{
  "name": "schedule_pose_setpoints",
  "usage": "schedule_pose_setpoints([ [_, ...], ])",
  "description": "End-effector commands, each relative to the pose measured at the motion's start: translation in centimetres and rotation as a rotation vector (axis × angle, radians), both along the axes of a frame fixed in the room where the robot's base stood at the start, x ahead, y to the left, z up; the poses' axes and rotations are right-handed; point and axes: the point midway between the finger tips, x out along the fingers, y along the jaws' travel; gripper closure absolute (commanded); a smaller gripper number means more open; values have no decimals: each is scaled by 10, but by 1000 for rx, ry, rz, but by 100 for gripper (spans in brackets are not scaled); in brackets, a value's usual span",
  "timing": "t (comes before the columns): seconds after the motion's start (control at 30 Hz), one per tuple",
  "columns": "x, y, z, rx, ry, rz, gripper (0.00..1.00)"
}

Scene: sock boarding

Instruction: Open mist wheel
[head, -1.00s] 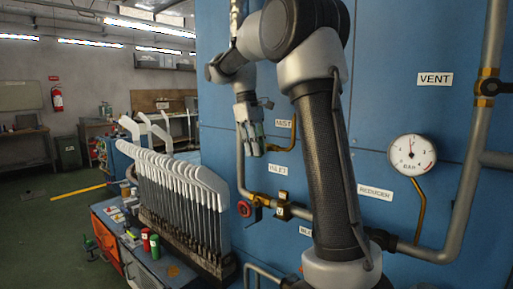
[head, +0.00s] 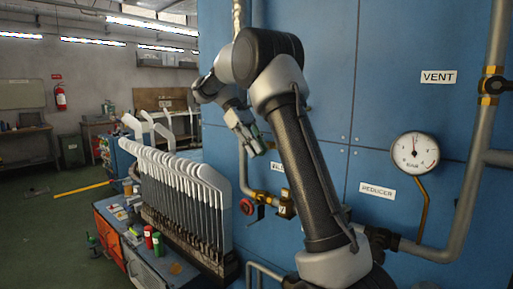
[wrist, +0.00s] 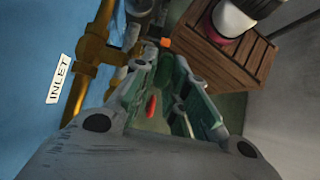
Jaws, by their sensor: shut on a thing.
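My gripper (head: 257,145) is in front of the blue panel, tilted down and to the right, above the red inlet wheel (head: 246,206). In the wrist view its green-padded fingers (wrist: 158,90) frame a small red part (wrist: 151,107), which I take for the mist wheel's rim; most of it is hidden. The MIST label and its brass pipe are hidden behind my arm in the head view. A brass pipe with a fitting (wrist: 92,48) and the INLET label (wrist: 60,79) show left of the fingers in the wrist view.
A gauge (head: 415,153) and grey vent pipe (head: 473,150) stand right of my arm. White sock boards (head: 185,180) stand in a row at left, beside a cart (head: 108,238) with bottles. Open floor lies far left.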

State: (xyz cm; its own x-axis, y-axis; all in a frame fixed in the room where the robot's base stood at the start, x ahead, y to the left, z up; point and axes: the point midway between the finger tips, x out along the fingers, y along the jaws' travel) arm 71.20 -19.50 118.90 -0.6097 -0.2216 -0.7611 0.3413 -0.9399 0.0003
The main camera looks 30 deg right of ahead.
Motion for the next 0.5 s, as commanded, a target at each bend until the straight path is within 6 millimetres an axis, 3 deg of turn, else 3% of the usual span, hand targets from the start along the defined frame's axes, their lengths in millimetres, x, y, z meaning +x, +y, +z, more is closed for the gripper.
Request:
schedule_pose_setpoints([
  [0.27,0,0,0,1,-1,1,100],
  [0.3,0,0,0,1,-1,1,79],
  [0.37,0,0,0,1,-1,1,68],
  [0.4,0,0,0,1,-1,1,63],
  [0.5,0,0,0,0,-1,0,63],
])
